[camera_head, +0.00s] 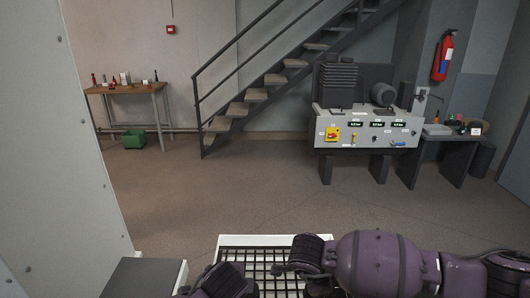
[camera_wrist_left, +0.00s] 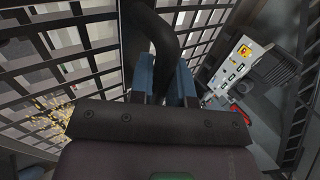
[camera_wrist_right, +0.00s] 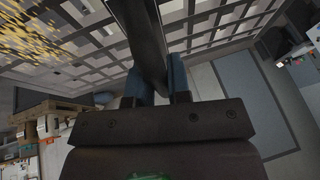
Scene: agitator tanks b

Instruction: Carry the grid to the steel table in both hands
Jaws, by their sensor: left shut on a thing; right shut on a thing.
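The grid (camera_head: 262,241), dark crossing bars with a pale edge, is at the bottom of the head view, partly hidden by my purple arms. In the left wrist view, the blue fingers of my left gripper (camera_wrist_left: 163,85) are shut on a dark curved handle of the grid (camera_wrist_left: 75,45). In the right wrist view, my right gripper (camera_wrist_right: 158,82) is shut on a dark bar-like handle of the grid (camera_wrist_right: 208,22). A dark grey table (camera_head: 443,150) with small items stands at the far right; I cannot tell whether it is the steel table.
A control console (camera_head: 367,130) with motors stands left of the grey table. A brown-topped bench (camera_head: 125,89) and a green crate (camera_head: 134,139) are far left, stairs (camera_head: 268,80) behind. A pale panel (camera_head: 90,200) is close on the left. The middle floor is clear.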

